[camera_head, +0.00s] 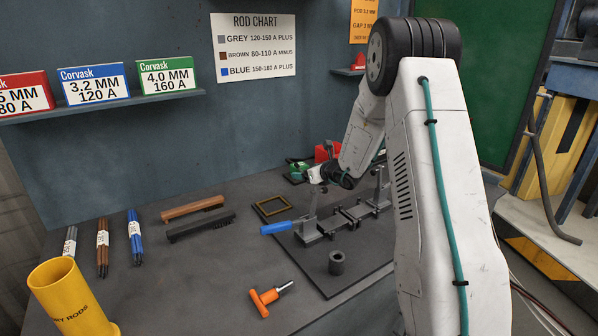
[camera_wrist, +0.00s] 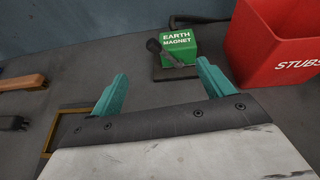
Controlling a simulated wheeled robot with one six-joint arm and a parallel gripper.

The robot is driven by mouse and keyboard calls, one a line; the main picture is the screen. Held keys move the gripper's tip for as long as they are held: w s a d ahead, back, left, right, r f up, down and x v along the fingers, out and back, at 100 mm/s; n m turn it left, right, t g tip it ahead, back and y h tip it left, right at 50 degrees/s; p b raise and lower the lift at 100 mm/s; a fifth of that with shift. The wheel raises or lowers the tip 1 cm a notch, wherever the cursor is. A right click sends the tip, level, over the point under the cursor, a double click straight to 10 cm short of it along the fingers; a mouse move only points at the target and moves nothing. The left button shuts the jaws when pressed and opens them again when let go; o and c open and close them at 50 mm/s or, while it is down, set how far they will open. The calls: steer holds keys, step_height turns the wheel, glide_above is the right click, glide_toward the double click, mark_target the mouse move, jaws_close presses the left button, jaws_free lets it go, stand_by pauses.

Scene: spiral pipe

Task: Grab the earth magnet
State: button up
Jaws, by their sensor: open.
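The earth magnet (camera_wrist: 179,46) is a green block with white lettering and a dark handle-like piece on its left front. It sits on a dark flat plate (camera_wrist: 167,73) in the wrist view, ahead of my gripper and a little right of its middle. In the head view the magnet (camera_head: 297,170) shows small behind my wrist, partly hidden by it. My gripper (camera_wrist: 160,85) has two teal fingers spread wide apart with nothing between them. The fingers are short of the magnet and not touching it.
A red bin marked STUBS (camera_wrist: 275,45) stands close right of the magnet. A brass-coloured frame (camera_head: 272,206) lies left of my gripper. A blue-handled tool (camera_head: 277,228), a fixture on a dark plate (camera_head: 345,262), an orange-handled tool (camera_head: 266,299) and brushes (camera_head: 200,226) lie nearer.

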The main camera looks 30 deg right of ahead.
mark_target(299, 170)
steer(key=shift+w+d+f+m+h, duration=0.2)
steer(key=shift+d+f+m, duration=0.1)
steer(key=shift+d+f, duration=0.25)
steer(key=shift+w+d+f+m+h, duration=0.1)
steer(key=shift+d+f+m+h, duration=0.15)
steer(key=shift+d+f, duration=0.2)
steer(key=x, duration=0.7)
steer(key=shift+w+d, duration=0.15)
steer(key=shift+d, duration=0.05)
steer(key=c, duration=1.5)
steer(key=shift+r, duration=0.1)
steer(key=shift+c, duration=0.5)
